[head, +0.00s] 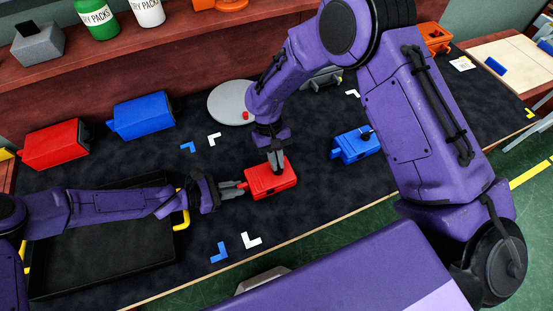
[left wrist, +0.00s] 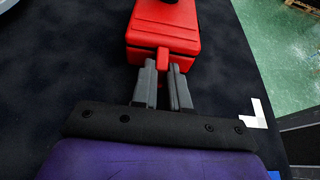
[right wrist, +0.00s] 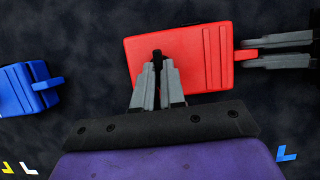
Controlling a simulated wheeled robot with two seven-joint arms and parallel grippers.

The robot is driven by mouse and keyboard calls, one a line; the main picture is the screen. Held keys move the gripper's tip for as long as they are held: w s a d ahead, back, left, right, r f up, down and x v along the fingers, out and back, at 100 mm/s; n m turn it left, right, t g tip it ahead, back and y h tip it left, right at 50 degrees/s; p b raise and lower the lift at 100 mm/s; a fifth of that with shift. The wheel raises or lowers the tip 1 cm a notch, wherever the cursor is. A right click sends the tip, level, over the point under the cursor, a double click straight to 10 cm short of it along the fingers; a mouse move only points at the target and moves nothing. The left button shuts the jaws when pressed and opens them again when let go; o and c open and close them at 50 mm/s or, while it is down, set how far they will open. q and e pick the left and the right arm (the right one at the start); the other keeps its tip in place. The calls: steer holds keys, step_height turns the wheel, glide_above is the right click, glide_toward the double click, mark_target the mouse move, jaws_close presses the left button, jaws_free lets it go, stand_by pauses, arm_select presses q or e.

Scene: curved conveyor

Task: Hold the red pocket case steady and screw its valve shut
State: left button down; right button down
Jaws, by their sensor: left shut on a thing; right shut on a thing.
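The red pocket case (head: 271,184) lies on the dark mat in the middle of the head view. My left gripper (head: 243,186) is shut on the red tab at the case's left end; the left wrist view shows its fingers (left wrist: 168,82) on both sides of that tab. My right gripper (head: 275,168) comes down from above and is shut on the small black valve (right wrist: 157,56) on top of the case, seen in the right wrist view. The fingers hide most of the valve, so its depth cannot be told.
A blue case (head: 355,145) lies to the right. A red case (head: 56,144) and a blue case (head: 143,115) stand at the back left. A black tray (head: 100,262) lies under my left arm. A grey disc (head: 228,102) is behind. White and blue corner marks lie on the mat.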

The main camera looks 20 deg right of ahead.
steer(key=c, duration=1.2)
jaws_free()
steer(key=v, duration=1.2)
arm_select(q)
steer(key=c, duration=1.1)
jaws_free()
steer(key=shift+o, duration=0.2)
